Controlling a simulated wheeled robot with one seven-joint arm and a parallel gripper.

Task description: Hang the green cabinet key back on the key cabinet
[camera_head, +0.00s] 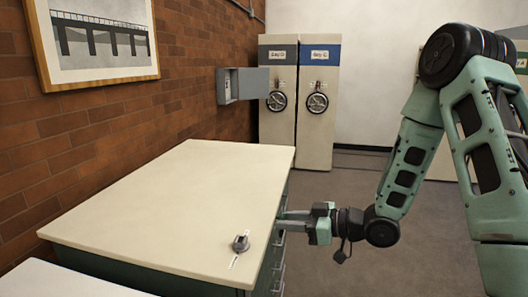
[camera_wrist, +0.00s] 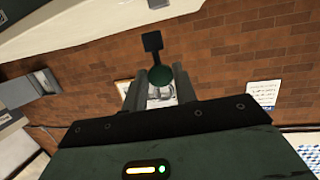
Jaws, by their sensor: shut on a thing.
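The green key (camera_wrist: 160,76) shows in the wrist view as a green disc with a dark stem and a dark square end. My gripper (camera_wrist: 160,92) is shut on it, and the key sticks out beyond the fingertips. In the head view my gripper (camera_head: 290,216) is low beside the right edge of the pale-topped drawer cabinet, and I cannot make out the key there. The grey key cabinet (camera_head: 229,86) hangs on the brick wall at the back, its door open to the right. My gripper is well apart from it. Its hooks are too small to tell.
The drawer cabinet's top (camera_head: 190,190) lies left of my gripper. A small grey knob-like object (camera_head: 240,243) stands on it near the front. Tall shelving units with wheel handles (camera_head: 318,103) stand at the back. The floor (camera_head: 345,190) between is clear. A framed picture (camera_head: 100,40) hangs left.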

